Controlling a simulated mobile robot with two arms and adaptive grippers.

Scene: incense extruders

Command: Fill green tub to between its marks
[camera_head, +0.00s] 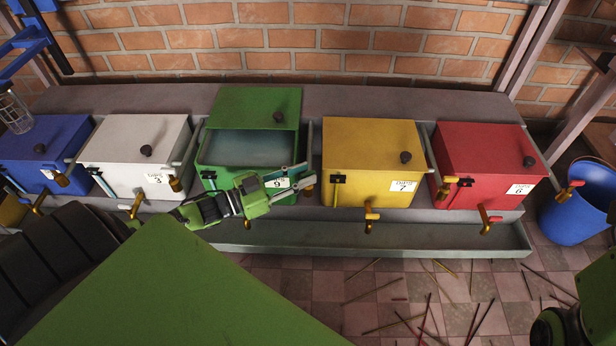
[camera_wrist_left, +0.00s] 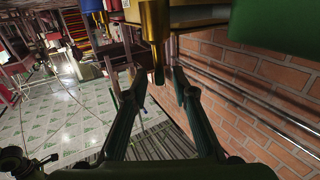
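The green tub (camera_head: 221,184) stands in the middle of a row of tubs. Its lid (camera_head: 255,103) is pushed back and greyish liquid (camera_head: 250,147) shows inside. A white label with a 9 (camera_head: 278,183) is on its front. I cannot make out the marks or the level against them. A brass tap (camera_head: 247,222) sticks out low on its front. My left gripper (camera_head: 310,174) is at the tub's front right corner. In the left wrist view its fingers (camera_wrist_left: 163,86) are apart, with a brass fitting (camera_wrist_left: 156,25) and its dark tip between or just beyond them.
A white tub (camera_head: 135,150) and a blue tub stand left, a yellow tub (camera_head: 365,150) and a red tub (camera_head: 480,160) right. A grey trough (camera_head: 400,238) runs below. A blue bucket (camera_head: 575,218) stands far right. Loose sticks lie on the tiled floor. A brick wall is behind.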

